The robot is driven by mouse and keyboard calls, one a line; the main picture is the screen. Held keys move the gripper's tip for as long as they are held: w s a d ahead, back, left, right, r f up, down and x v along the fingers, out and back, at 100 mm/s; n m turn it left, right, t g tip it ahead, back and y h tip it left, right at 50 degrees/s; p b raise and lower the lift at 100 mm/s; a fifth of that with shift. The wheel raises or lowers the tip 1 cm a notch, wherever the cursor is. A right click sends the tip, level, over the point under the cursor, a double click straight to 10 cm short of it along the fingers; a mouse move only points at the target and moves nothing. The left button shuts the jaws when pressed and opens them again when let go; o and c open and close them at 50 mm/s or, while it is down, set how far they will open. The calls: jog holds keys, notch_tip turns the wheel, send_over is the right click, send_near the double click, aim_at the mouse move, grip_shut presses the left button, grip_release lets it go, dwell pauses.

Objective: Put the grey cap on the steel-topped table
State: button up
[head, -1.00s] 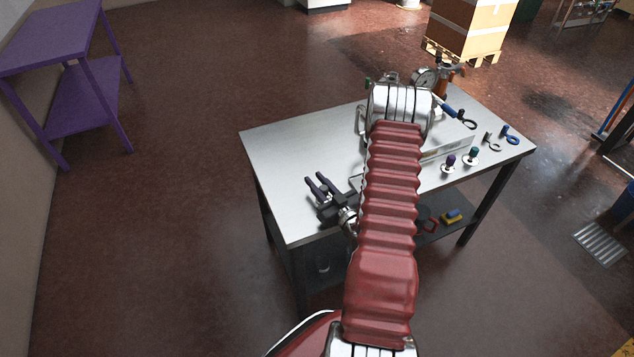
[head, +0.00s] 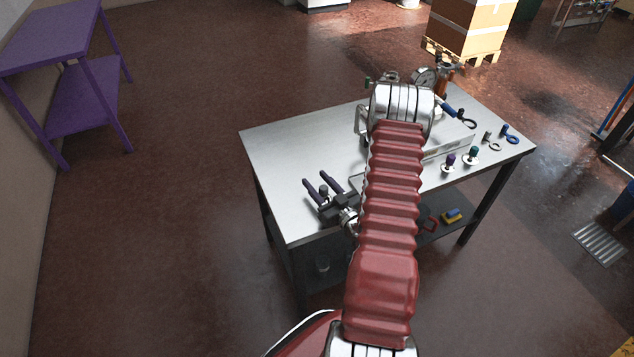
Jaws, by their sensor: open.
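The steel-topped table (head: 275,150) stands in the middle of the head view. My gripper (head: 316,178) is low over the table's near left part, its two dark fingers spread and pointing away to the upper left. A small dark grey piece (head: 323,190), which looks like the grey cap, sits between the fingers, apart from at least the left one. It seems to rest on the table top, but its base is hidden by the gripper. My red arm hides the middle of the table.
Purple-topped and teal-topped pieces (head: 449,160), rings (head: 509,135) and a pressure gauge (head: 426,78) stand on the table's right half. A lower shelf holds a yellow and blue block (head: 452,216) and a grey round item (head: 322,264). The table's far left is clear.

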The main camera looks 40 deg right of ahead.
jog(key=s, duration=0.3)
jog(key=s+a, duration=0.1)
jog(key=s, duration=0.7)
jog(key=shift+s+a, duration=0.2)
jog(key=shift+a, duration=0.05)
dwell(0.6)
